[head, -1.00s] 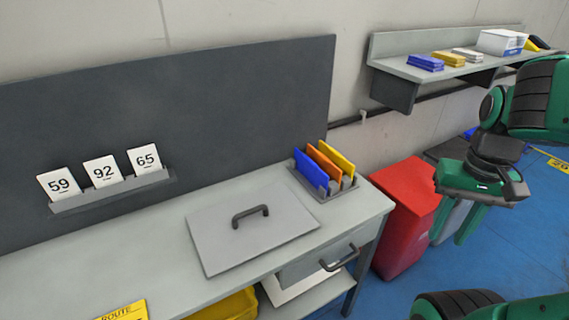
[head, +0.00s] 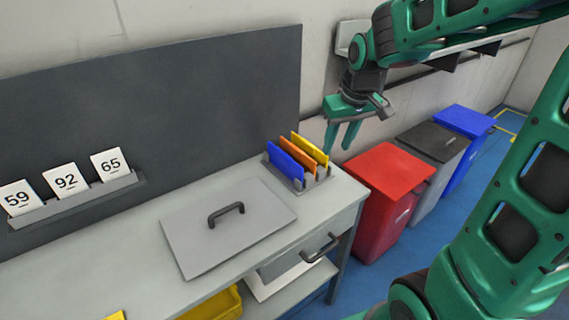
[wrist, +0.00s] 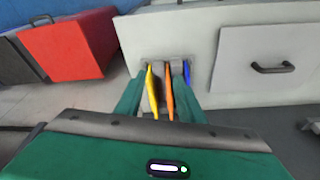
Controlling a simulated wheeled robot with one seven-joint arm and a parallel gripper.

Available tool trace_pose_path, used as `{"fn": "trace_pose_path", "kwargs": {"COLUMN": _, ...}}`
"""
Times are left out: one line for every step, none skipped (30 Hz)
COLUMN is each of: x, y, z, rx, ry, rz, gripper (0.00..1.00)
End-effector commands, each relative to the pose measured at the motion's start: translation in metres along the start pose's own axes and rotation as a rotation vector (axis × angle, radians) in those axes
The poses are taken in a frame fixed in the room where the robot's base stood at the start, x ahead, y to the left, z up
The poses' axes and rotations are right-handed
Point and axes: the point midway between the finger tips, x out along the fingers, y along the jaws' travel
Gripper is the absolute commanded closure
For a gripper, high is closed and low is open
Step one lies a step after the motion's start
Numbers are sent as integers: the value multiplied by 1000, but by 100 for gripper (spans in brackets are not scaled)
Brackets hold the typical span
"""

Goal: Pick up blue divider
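The blue divider (head: 285,163) stands in a grey rack (head: 318,184) at the right end of the workbench, tilted, left of an orange divider (head: 298,157) and a yellow divider (head: 310,149). My gripper (head: 342,140) is open and empty, above and just to the right of the rack in the head view. The blue one is nearest the right finger. My gripper is apart from the dividers.
A grey lid with a dark handle (head: 226,212) lies on the workbench (head: 150,290), left of the rack. Number cards (head: 66,180) stand in a holder at the back panel. Red (head: 390,200), grey (head: 432,150) and blue (head: 466,128) bins stand right of the bench.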

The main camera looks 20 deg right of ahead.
Motion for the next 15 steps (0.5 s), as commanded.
{"fn": "trace_pose_path", "kwargs": {"x": 10, "y": -16, "z": -23, "rx": -56, "ry": 20, "rz": -18, "gripper": 65}}
{"fn": "trace_pose_path", "kwargs": {"x": 14, "y": -25, "z": -36, "rx": -87, "ry": 37, "rz": -29, "gripper": 65}}
{"fn": "trace_pose_path", "kwargs": {"x": 18, "y": -36, "z": -50, "rx": -124, "ry": 57, "rz": -41, "gripper": 65}}
{"fn": "trace_pose_path", "kwargs": {"x": 22, "y": -44, "z": -59, "rx": -148, "ry": 67, "rz": -52, "gripper": 65}}
{"fn": "trace_pose_path", "kwargs": {"x": 24, "y": -51, "z": -68, "rx": -168, "ry": 80, "rz": -60, "gripper": 65}}
{"fn": "trace_pose_path", "kwargs": {"x": 28, "y": -59, "z": -76, "rx": -191, "ry": 92, "rz": -69, "gripper": 65}}
{"fn": "trace_pose_path", "kwargs": {"x": 30, "y": -65, "z": -82, "rx": -206, "ry": 101, "rz": -76, "gripper": 65}}
{"fn": "trace_pose_path", "kwargs": {"x": 32, "y": -70, "z": -87, "rx": -218, "ry": 108, "rz": -81, "gripper": 65}}
{"fn": "trace_pose_path", "kwargs": {"x": 33, "y": -74, "z": -91, "rx": -230, "ry": 115, "rz": -87, "gripper": 65}}
{"fn": "trace_pose_path", "kwargs": {"x": 35, "y": -76, "z": -94, "rx": -236, "ry": 118, "rz": -90, "gripper": 65}}
{"fn": "trace_pose_path", "kwargs": {"x": 38, "y": -78, "z": -96, "rx": -240, "ry": 121, "rz": -92, "gripper": 65}}
{"fn": "trace_pose_path", "kwargs": {"x": 42, "y": -80, "z": -97, "rx": -244, "ry": 123, "rz": -94, "gripper": 65}}
{"fn": "trace_pose_path", "kwargs": {"x": 45, "y": -80, "z": -98, "rx": -245, "ry": 123, "rz": -95, "gripper": 65}}
{"fn": "trace_pose_path", "kwargs": {"x": 49, "y": -81, "z": -98, "rx": -245, "ry": 122, "rz": -95, "gripper": 65}}
{"fn": "trace_pose_path", "kwargs": {"x": 55, "y": -81, "z": -99, "rx": -244, "ry": 123, "rz": -95, "gripper": 65}}
